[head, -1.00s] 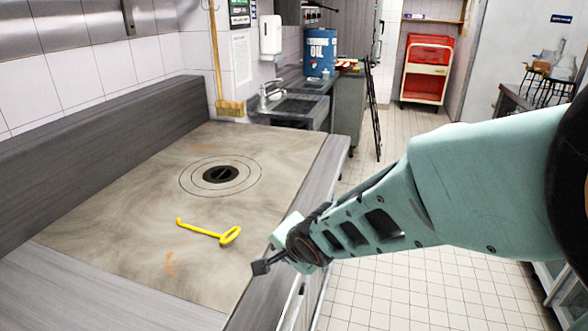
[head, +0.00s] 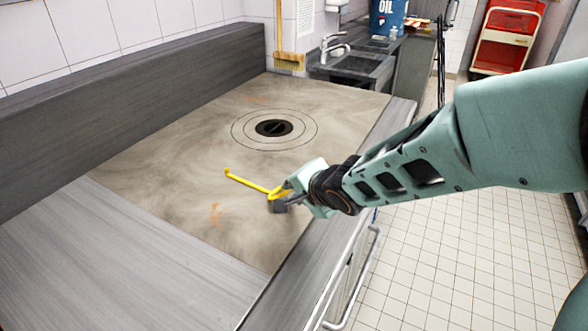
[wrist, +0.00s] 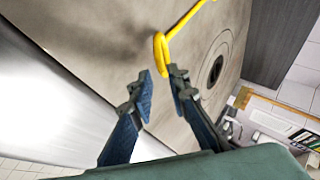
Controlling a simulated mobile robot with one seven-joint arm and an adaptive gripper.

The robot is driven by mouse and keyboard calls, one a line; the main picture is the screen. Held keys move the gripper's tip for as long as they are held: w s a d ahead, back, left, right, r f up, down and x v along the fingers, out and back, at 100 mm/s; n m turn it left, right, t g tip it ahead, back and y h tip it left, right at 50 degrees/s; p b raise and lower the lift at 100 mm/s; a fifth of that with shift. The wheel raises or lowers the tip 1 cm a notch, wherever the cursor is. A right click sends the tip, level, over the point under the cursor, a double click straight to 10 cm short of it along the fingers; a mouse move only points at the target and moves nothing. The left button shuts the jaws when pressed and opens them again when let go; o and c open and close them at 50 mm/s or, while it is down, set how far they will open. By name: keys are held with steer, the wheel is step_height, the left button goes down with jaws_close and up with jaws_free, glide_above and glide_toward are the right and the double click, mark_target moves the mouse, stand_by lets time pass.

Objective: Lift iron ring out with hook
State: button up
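A yellow hook (head: 245,180) lies on the pale, stained cooktop plate (head: 160,165), its bent tip to the left and its looped handle to the right. Concentric iron rings (head: 309,130) sit flush in the plate around a dark, barred centre (head: 273,128), behind the hook. My gripper (head: 281,196) is at the handle end and partly covers the loop in the head view. In the wrist view, my gripper's fingers (wrist: 160,77) are apart, with the hook's handle (wrist: 159,50) just beyond and between the tips. I cannot tell whether they touch it.
A tall grey backsplash (head: 150,95) runs along the left. A broom (head: 289,61) and a sink (head: 350,65) are at the back. A rail (head: 375,245) runs along the counter's front edge. Tiled floor (head: 455,235) lies open to the right.

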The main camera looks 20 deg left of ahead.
mark_target(285, 192)
steer(key=b+x, duration=0.1)
steer(key=x, duration=0.1)
steer(key=b+x, duration=0.2)
steer(key=shift+s+a+f, duration=0.2)
steer(key=shift+a+f, duration=0.1)
steer(key=shift+a, duration=0.1)
steer(key=shift+w+a+f, duration=0.2)
steer(key=shift+r, duration=0.1)
jaws_close()
